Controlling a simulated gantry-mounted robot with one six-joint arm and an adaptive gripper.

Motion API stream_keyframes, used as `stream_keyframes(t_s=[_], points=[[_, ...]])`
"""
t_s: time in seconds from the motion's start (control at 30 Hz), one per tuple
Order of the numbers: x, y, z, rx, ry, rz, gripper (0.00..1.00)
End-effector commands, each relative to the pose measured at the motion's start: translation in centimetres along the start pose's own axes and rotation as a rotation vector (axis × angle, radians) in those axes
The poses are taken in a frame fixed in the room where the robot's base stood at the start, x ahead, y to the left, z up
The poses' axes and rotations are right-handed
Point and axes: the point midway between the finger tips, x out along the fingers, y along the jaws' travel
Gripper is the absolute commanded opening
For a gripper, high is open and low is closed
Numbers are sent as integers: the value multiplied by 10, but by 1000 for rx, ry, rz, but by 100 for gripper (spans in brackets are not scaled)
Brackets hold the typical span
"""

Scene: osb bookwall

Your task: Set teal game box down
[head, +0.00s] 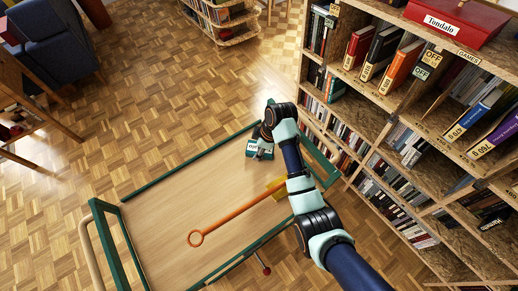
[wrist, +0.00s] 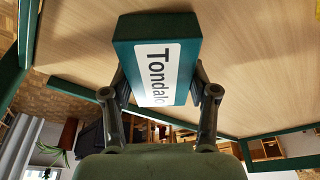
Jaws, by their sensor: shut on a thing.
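The teal game box (wrist: 187,32) has a white label reading "Tondalo" and sits between the fingers of my gripper (wrist: 162,92) in the wrist view. My gripper is shut on it, one finger on each side. In the head view the box (head: 252,149) shows small and partly hidden under my gripper (head: 261,153), at the far right part of a wooden cart top (head: 160,215) with a green frame. I cannot tell whether the box touches the cart top or hangs just above it.
An orange rod with a ring end (head: 235,215) and a yellow piece (head: 276,188) lie on the cart near my arm. A bookshelf (head: 370,125) stands close at the right, with a red Tondalo box (head: 457,20) on top. The cart's left part is clear.

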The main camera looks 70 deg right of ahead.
Motion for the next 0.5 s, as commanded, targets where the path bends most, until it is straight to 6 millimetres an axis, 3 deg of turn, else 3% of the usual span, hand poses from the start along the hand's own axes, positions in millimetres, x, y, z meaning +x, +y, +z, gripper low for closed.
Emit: stream_keyframes(t_s=[0.27, 0.3, 0.43, 0.5], points=[[1, 0, 0, 0, 1, 1, 19], [1, 0, 0, 0, 0, 1, 62], [1, 0, 0, 0, 1, 1, 84], [1, 0, 0, 0, 1, 1, 84]])
